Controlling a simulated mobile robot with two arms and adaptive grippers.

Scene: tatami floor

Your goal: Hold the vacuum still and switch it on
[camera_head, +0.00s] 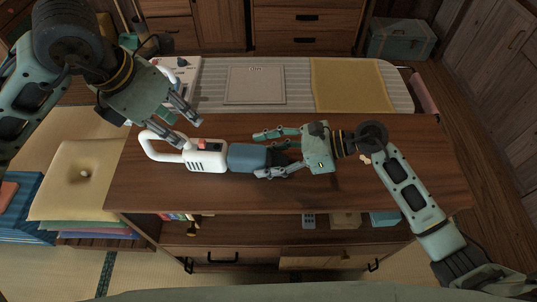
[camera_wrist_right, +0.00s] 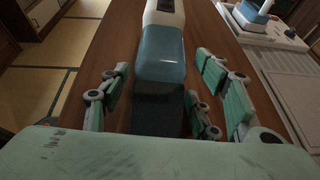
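The handheld vacuum (camera_head: 222,157) lies on its side or back on the wooden table, its white looped handle to the left and its blue-grey body to the right. A small red spot, likely the switch, shows on its white part. My right gripper (camera_head: 257,155) is open, with fingers on both sides of the dark right end of the vacuum. In the right wrist view the vacuum (camera_wrist_right: 162,60) runs between the spread fingers, with gaps on both sides. My left gripper (camera_head: 190,127) is open and empty, hovering just above the white part, near the handle.
A white appliance (camera_head: 184,72) stands behind my left gripper. Cushions (camera_head: 80,178) are stacked left.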

